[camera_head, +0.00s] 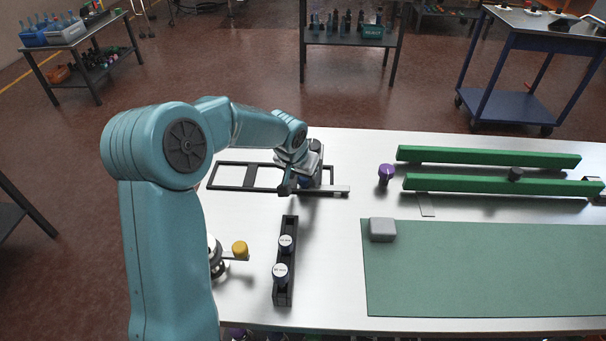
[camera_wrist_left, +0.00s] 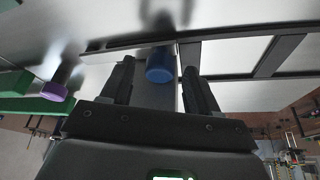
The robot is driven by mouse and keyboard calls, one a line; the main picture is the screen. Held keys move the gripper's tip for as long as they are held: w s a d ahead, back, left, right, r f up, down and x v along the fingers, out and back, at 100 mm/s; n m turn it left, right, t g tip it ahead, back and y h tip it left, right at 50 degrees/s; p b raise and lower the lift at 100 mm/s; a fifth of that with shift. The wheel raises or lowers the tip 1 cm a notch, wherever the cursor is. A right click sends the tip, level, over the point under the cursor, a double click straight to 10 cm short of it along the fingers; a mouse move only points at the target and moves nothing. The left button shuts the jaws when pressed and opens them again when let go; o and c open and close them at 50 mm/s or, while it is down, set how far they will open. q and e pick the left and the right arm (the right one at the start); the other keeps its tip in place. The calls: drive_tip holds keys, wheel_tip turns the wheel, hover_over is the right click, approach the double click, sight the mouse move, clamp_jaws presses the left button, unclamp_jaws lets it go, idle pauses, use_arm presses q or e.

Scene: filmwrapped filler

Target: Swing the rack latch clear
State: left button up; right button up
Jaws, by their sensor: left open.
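The black rack frame (camera_head: 252,177) lies flat on the white table at the back left, and its bars also show in the left wrist view (camera_wrist_left: 262,62). A dark bar with a pale end (camera_head: 338,189) lies along its near right side; it looks like the latch. A short blue cylindrical knob (camera_wrist_left: 160,66) stands between the fingers of my left gripper (camera_wrist_left: 158,82). The gripper is open around it, with gaps visible on both sides. In the head view my left gripper (camera_head: 301,183) partly hides the knob and the frame's right end. My right gripper is not in view.
A black holder (camera_head: 284,279) with white-capped vials stands nearer, beside a yellow-capped item (camera_head: 240,249). A purple-capped piece (camera_head: 386,173) and green rails (camera_head: 490,156) lie to the right. A grey block (camera_head: 382,230) sits on the green mat (camera_head: 490,275).

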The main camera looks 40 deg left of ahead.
use_arm(q)
drive_tip(key=shift+w+f, duration=0.1)
drive_tip(key=shift+f, duration=0.15)
clamp_jaws()
drive_tip(key=shift+d, duration=0.1)
